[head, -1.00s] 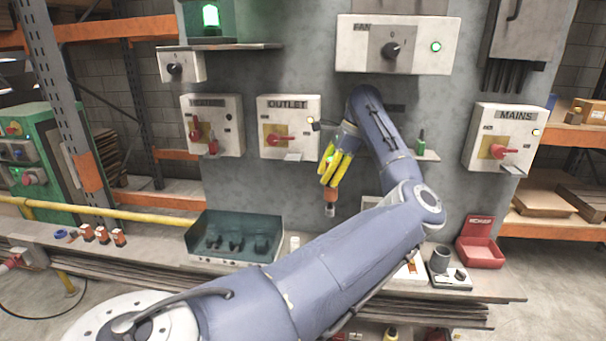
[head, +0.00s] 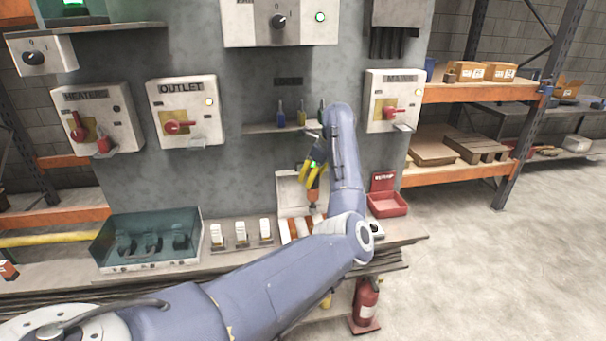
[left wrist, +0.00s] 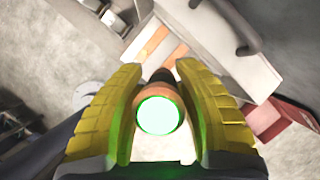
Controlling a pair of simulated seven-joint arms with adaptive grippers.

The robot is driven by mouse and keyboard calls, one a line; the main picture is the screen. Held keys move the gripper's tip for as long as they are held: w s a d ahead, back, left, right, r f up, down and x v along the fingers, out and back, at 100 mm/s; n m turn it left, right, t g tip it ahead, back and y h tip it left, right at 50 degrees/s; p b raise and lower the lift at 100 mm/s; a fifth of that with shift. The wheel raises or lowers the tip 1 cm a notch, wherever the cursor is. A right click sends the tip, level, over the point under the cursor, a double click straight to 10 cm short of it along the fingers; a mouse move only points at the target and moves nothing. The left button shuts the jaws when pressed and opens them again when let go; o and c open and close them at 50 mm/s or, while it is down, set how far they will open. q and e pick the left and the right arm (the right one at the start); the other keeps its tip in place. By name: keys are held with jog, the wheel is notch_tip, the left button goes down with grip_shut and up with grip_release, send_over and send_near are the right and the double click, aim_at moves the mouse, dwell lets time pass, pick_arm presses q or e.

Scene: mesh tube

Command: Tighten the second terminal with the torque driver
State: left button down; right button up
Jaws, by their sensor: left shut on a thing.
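My left gripper (head: 314,172), with yellow ribbed fingers, is shut on the torque driver (head: 313,188), an orange tool with a dark tip end. The driver points down in front of an open white box (head: 289,188) on the bench. In the left wrist view the driver (left wrist: 158,115) sits between the two fingers, its round end glowing green. Beyond it, orange and white strips (left wrist: 160,45) lie by the white box. The tip is hidden there, and the gap to the strips is unclear. Single terminals cannot be made out. My right gripper is not in view.
A red bin (head: 387,207) stands right of my gripper. Several small white units (head: 241,235) and a teal tray (head: 108,246) are left on the bench. A shelf (head: 262,129) with small drivers juts out above. A fire extinguisher (head: 366,302) stands below.

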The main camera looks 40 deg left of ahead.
aim_at(310, 198)
pick_arm(q)
jog(key=shift+f, duration=3.15)
jog(key=shift+d+f, duration=0.1)
jog(key=shift+f, duration=0.95)
dwell(1.7)
jog(key=shift+r, duration=3.15)
